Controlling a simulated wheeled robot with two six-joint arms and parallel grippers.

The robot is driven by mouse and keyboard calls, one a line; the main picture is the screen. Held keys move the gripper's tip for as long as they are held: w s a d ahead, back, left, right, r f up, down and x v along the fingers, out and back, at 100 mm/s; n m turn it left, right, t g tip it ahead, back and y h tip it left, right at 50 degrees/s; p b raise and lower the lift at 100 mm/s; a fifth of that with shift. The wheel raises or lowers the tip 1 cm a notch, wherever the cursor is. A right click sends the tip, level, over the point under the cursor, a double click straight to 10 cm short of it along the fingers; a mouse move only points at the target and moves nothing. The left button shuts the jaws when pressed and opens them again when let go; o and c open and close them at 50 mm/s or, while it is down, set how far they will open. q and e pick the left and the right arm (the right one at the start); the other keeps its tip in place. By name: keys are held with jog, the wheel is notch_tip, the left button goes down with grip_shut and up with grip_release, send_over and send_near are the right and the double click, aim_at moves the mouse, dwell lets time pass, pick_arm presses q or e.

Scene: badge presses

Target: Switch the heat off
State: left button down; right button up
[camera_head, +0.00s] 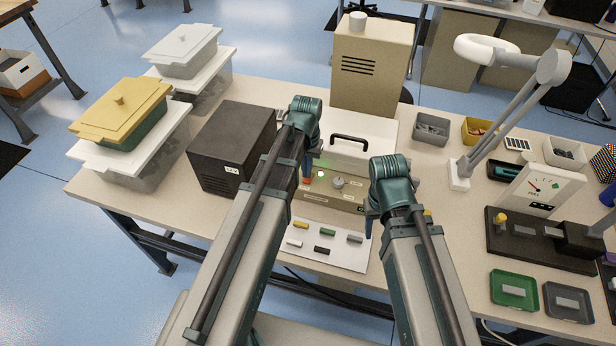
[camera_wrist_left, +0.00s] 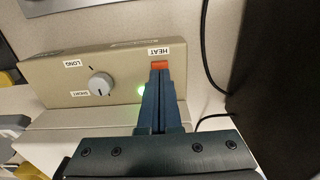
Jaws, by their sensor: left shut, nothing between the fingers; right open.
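The press front panel (camera_wrist_left: 60,72) carries an orange heat switch (camera_wrist_left: 159,65) beside a label reading HEAT. A green lamp (camera_wrist_left: 142,92) glows near it and also shows lit in the head view (camera_head: 321,174). My left gripper (camera_wrist_left: 160,80) is shut and empty, its fingertips right at the switch's edge; I cannot tell whether they touch it. The fingers cover part of the switch. In the head view the left gripper (camera_head: 307,170) is in front of the panel's left end. My right gripper (camera_head: 369,218) is open, to the right of the panel, its fingers mostly hidden.
A grey dial (camera_wrist_left: 101,85) marked LONG and SHORT sits beside the lamp. A black box (camera_head: 225,150) stands left of the press. A white sheet with several small coloured pieces (camera_head: 335,257) lies in front. A lamp (camera_head: 480,150) and trays are on the right.

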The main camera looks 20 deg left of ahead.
pick_arm(q)
jog(key=shift+f+b, duration=0.95)
pick_arm(e)
jog(key=shift+f, duration=0.95)
pick_arm(q)
jog(key=shift+r, duration=0.15)
pick_arm(e)
jog(key=shift+r, duration=0.15)
pick_arm(q)
notch_tip(320, 180, up, 7)
jog(key=p, duration=0.7)
pick_arm(e)
notch_tip(320, 180, up, 7)
pick_arm(q)
jog(key=s+d+m+y, duration=0.1)
jog(key=s+d+m, duration=0.2)
jog(key=s+d, duration=0.7)
jog(key=s, duration=0.4)
jog(key=shift+s+d, duration=0.15)
jog(key=shift+d, duration=0.1)
